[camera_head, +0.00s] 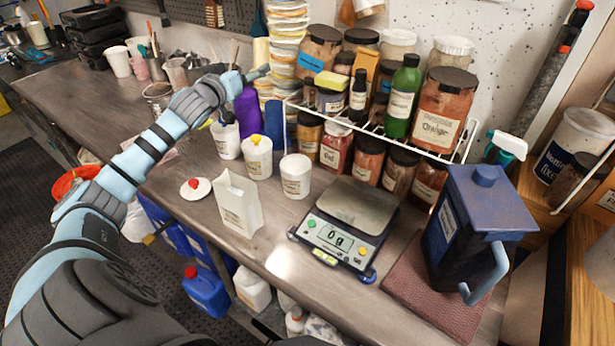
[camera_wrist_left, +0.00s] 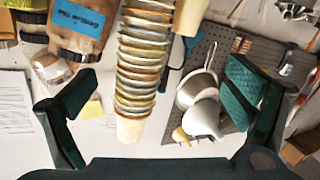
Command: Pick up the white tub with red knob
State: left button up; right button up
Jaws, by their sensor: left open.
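A white round lid with a red knob (camera_head: 195,188) lies on the bench at the left of a white paper bag. Right of the bag, a white labelled tub (camera_head: 296,178) stands upright and looks lidless. Behind them stand a white tub with a yellow knob (camera_head: 257,158) and another white tub (camera_head: 227,142), whose top I cannot make out clearly. My left gripper (camera_head: 238,74) is above the back of the bench, beyond the tubs and near the stacked cups. In the left wrist view the gripper (camera_wrist_left: 163,85) is open and empty, and no tub shows. My right gripper is not visible.
The white paper bag (camera_head: 238,204) stands in front of the tubs. A scale (camera_head: 336,228) reading 0g is to the right, with a dark blue jug (camera_head: 470,232) beyond. A wire rack (camera_head: 400,138) of jars and a tall cup stack (camera_head: 286,45) line the back.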

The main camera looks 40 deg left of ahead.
pick_arm(q)
jog(key=w+d, duration=0.2)
jog(key=d, duration=0.4)
jog(key=p, duration=0.2)
send_over(294, 180)
jog(key=w+a, duration=0.4)
notch_tip(294, 180, down, 9)
jog(key=s+d+f, duration=0.1)
jog(key=s+f, duration=0.1)
jog(key=f, duration=0.3)
jog(key=s+d+f+m+g, duration=0.1)
jog(key=s+d+f, duration=0.1)
jog(key=f, duration=0.3)
jog(key=s+d+f+g, duration=0.1)
jog(key=s+d+f, duration=0.1)
jog(key=f, duration=0.3)
jog(key=shift+s, duration=0.25)
jog(key=shift+m, duration=0.3)
jog(key=x, duration=0.6)
jog(key=shift+w+a, duration=0.15)
jog(key=shift+a, duration=0.2)
jog(key=shift+w+a+f, duration=0.15)
jog(key=shift+w, duration=0.15)
jog(key=shift+s, duration=0.1)
jog(key=c, duration=1.3)
jog(key=shift+c, duration=0.2)
